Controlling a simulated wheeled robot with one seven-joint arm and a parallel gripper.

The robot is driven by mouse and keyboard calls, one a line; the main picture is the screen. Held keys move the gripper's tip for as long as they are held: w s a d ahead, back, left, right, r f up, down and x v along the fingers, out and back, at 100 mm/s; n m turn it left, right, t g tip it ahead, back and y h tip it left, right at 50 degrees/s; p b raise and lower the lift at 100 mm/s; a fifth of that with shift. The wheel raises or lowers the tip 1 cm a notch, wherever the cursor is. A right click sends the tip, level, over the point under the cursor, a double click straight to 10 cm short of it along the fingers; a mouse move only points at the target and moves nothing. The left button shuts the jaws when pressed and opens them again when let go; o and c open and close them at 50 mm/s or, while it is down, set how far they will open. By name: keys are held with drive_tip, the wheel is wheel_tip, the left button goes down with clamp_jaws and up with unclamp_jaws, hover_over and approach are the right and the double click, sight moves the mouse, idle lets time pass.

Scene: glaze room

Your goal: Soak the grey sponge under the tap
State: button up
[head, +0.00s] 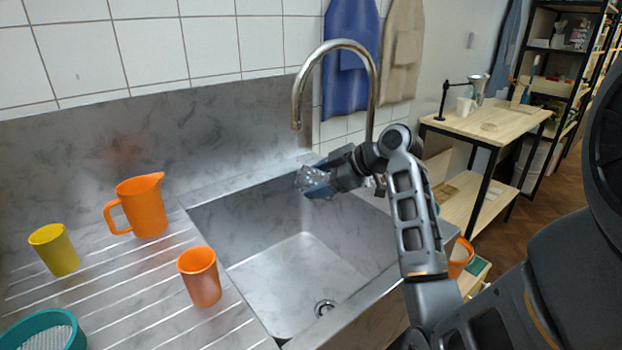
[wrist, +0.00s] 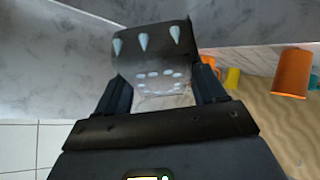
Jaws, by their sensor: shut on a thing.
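My gripper (head: 322,180) is over the sink basin, below the spout of the tap (head: 372,75). It is shut on the grey sponge (head: 309,180). In the wrist view the sponge (wrist: 155,52) is a dark grey block between my two fingers (wrist: 163,84). Pale drop shapes and small whitish blobs show on its face. In the head view its end looks glassy and speckled. The spout mouth is above the sponge, apart from it. I see no clear stream of water from the spout. The sink (head: 290,270) looks empty, with a drain at its front.
Blue and beige aprons hang behind the tap. A wooden table (head: 490,120) stands at right.

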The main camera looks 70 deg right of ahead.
drive_tip(key=shift+s+a, duration=0.5)
drive_tip(key=shift+s, duration=0.3)
drive_tip(key=shift+s+a, duration=0.55)
drive_tip(key=shift+s, duration=0.2)
drive_tip(key=shift+s+a, duration=0.5)
drive_tip(key=shift+s, duration=0.3)
drive_tip(key=s+a+r+p, duration=0.2)
drive_tip(key=s+r+p, duration=0.2)
drive_tip(key=shift+a, duration=0.4)
drive_tip(key=shift+s, duration=0.2)
idle(0.5)
